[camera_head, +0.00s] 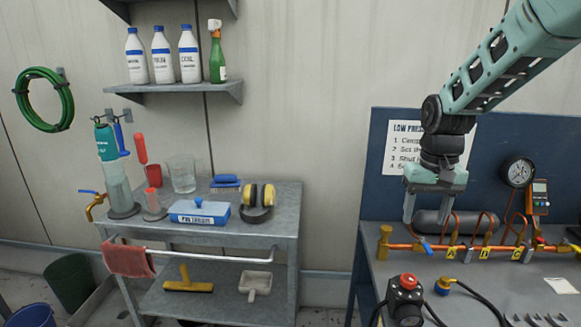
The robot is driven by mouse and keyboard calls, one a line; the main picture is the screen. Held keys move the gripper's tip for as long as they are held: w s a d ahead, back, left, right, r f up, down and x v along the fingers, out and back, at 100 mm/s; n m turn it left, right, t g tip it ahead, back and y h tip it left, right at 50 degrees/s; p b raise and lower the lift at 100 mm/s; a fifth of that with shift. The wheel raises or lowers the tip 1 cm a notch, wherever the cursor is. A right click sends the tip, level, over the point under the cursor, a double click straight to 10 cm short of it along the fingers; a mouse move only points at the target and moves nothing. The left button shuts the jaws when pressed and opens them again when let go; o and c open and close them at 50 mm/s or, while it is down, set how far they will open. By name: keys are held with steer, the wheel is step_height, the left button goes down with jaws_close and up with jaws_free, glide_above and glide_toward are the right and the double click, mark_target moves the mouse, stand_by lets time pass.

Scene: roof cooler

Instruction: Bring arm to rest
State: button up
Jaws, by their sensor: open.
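My gripper (432,222) hangs at the end of my teal arm (510,50), which reaches in from the upper right. The gripper points down and its two grey fingers are apart, with nothing seen between them. It is in front of a blue back panel (378,180), above the left part of a grey workbench (460,275). In the picture the fingertips lie just above a copper pipe with brass fittings (420,242); I cannot tell the exact gap.
A grey cart (270,225) with a blue box (200,213) and earmuffs (258,200) stands left. Bottles (162,55) stand on a wall shelf (170,90). A gauge (518,172) and a red-button control box (405,300) are near the bench. Floor shows between cart and bench.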

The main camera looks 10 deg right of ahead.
steer(key=s+a+n, duration=0.2)
steer(key=s+a, duration=0.2)
steer(key=a, duration=0.4)
steer(key=s+a+n, duration=0.3)
steer(key=s+a, duration=0.1)
steer(key=a, duration=0.4)
steer(key=s+a+f+n, duration=0.1)
steer(key=s+a+n, duration=0.2)
steer(key=s, duration=0.5)
steer(key=s+a+f+n, duration=0.1)
steer(key=s+a+n, duration=0.2)
steer(key=s+a, duration=0.2)
steer(key=s, duration=0.3)
steer(key=shift+a+y, duration=0.25)
steer(key=shift+y, duration=0.05)
